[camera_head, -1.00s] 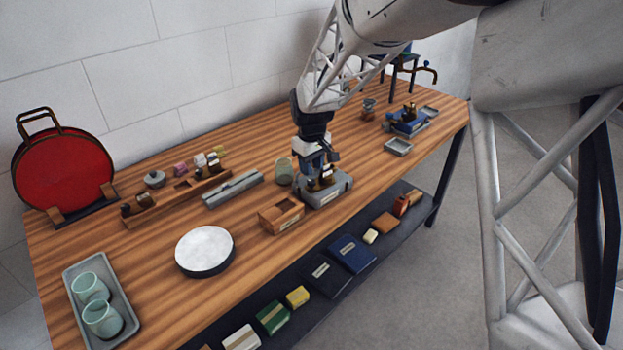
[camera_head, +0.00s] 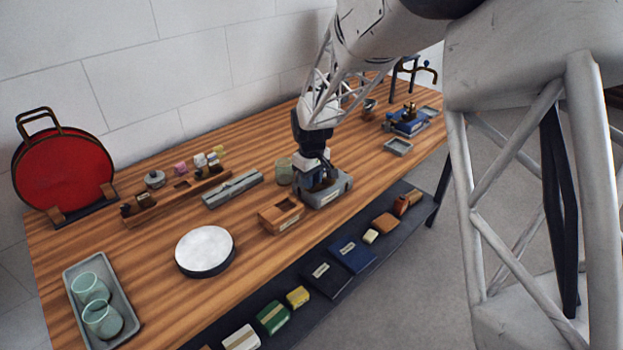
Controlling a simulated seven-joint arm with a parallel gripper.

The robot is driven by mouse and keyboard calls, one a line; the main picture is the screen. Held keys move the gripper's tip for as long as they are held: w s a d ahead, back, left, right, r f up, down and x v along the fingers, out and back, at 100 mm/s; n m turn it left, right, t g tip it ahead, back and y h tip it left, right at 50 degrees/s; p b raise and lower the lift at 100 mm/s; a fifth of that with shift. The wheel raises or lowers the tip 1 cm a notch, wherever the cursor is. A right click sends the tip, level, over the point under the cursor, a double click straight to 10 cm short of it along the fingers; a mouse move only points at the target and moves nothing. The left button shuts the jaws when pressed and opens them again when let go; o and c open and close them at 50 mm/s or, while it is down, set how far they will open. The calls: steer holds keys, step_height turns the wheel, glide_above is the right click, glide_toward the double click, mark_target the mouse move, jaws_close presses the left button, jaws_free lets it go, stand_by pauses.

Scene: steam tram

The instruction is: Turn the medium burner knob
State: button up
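A grey box-like unit (camera_head: 334,193) with a pale label on its front stands near the table's front edge, right of the middle. I cannot tell for sure that it is the burner. My gripper (camera_head: 317,186) points down onto its top, at its left part, and hides most of what is there. No knob can be made out singly, and I cannot tell which one is the medium one. Whether the fingers touch or grasp anything is hidden by the gripper itself and too small to see.
A wooden box (camera_head: 281,215) stands close left of the grey unit, and a greenish glass (camera_head: 284,171) behind it. A blue device with brass parts (camera_head: 407,123) and a small grey tray (camera_head: 398,147) are to the right. A white round disc (camera_head: 205,251) lies at left front.

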steer(key=shift+c, duration=0.7)
steer(key=shift+m, duration=1.9)
steer(key=o, duration=0.7)
steer(key=shift+c, duration=0.2)
steer(key=shift+r, duration=0.15)
